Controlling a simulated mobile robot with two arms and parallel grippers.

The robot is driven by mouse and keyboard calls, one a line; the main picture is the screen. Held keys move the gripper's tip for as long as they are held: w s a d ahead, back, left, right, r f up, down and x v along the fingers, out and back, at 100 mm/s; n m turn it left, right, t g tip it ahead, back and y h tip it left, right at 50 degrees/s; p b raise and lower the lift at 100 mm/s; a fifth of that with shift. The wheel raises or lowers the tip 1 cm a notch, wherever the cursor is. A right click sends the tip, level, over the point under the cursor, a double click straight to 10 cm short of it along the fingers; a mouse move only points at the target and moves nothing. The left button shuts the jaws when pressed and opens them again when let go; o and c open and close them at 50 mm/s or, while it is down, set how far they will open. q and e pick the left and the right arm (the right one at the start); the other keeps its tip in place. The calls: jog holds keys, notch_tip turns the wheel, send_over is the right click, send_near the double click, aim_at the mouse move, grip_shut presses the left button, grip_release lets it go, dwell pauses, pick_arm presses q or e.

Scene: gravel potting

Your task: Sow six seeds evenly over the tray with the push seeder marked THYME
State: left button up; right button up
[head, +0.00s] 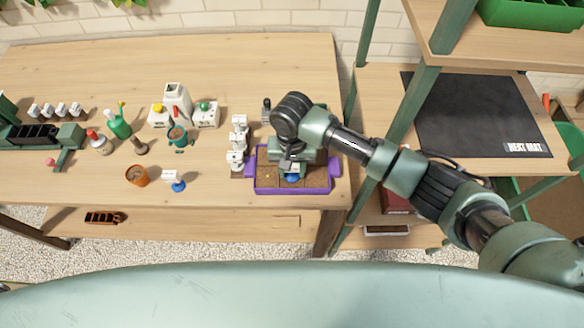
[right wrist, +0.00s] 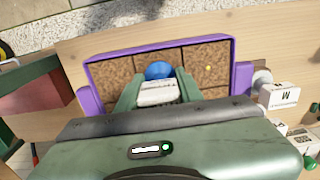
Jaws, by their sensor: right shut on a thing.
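The purple tray (head: 293,191) of brown soil, split by thin lines into cells, lies on the bench. My right gripper (head: 291,168) is above it, shut on a seeder with a white block-like body and a blue round end (head: 292,178). In the right wrist view the seeder (right wrist: 158,86) is between the green fingers, its blue end over the middle cell of the row. Its marking is not readable. A small yellow dot, seemingly a seed (right wrist: 208,68), lies in the cell to the right there.
White labelled blocks (head: 238,145) stand close left of the tray. A black mat (head: 480,115) lies on the right bench.

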jog(key=shift+s+f+p, duration=0.1)
jog(key=shift+f+p, duration=0.05)
jog(key=shift+p, duration=0.2)
dwell(1.1)
notch_tip(320, 180, up, 3)
jog(key=p, duration=0.4)
dwell(0.3)
